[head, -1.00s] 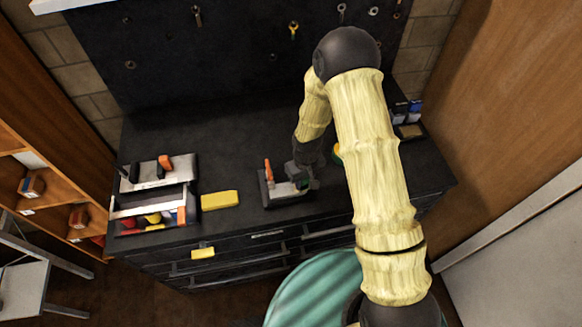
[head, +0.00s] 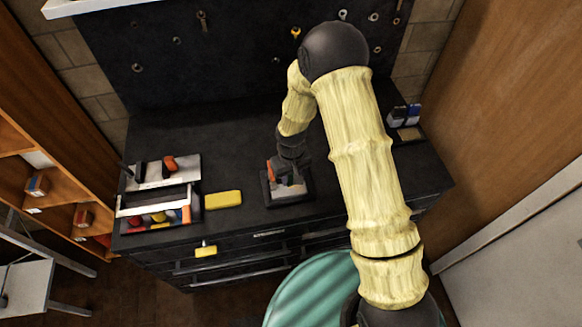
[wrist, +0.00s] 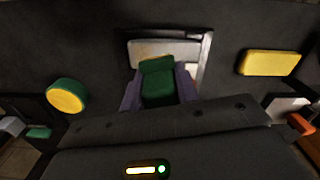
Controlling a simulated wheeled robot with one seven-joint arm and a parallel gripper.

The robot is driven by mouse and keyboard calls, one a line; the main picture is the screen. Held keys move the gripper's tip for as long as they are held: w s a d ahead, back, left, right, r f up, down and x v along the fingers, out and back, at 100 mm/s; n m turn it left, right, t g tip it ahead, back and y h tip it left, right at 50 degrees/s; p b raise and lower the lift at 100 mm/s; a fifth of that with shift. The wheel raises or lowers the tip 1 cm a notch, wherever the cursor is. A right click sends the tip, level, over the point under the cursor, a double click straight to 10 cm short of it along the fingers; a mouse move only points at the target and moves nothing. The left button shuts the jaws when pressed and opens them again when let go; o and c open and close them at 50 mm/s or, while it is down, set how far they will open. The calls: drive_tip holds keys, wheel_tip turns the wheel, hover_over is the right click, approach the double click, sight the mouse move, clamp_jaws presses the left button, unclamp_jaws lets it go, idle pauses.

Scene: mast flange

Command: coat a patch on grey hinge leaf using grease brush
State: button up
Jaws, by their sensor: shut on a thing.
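My gripper (head: 290,172) is shut on the grease brush, a green block with a tan far edge; the brush (wrist: 158,83) sits between the two fingers in the wrist view. The grey hinge leaf (wrist: 170,46) is a flat pale plate just beyond the brush, its near part hidden by the brush and fingers. In the head view the leaf (head: 290,187) lies in a dark holder on the bench, right under my gripper. The brush overlaps the leaf in the picture; I cannot tell whether they touch. No coat is clearly visible on the leaf.
A small orange upright piece (head: 271,171) stands at the holder's left side. A yellow block (head: 223,199) lies to the left, by a tool tray (head: 122,211). A round yellow-and-green tin (wrist: 67,96) shows in the wrist view.

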wheel_tip(320, 180, up, 3)
drive_tip(key=shift+d+f+p, duration=0.1)
drive_tip(key=shift+f+p, duration=0.1)
drive_tip(key=shift+p, duration=0.45)
drive_tip(key=shift+w+r, duration=0.2)
drive_tip(key=shift+r, duration=0.05)
drive_tip(key=shift+s, duration=0.2)
drive_tip(key=shift+d, duration=0.1)
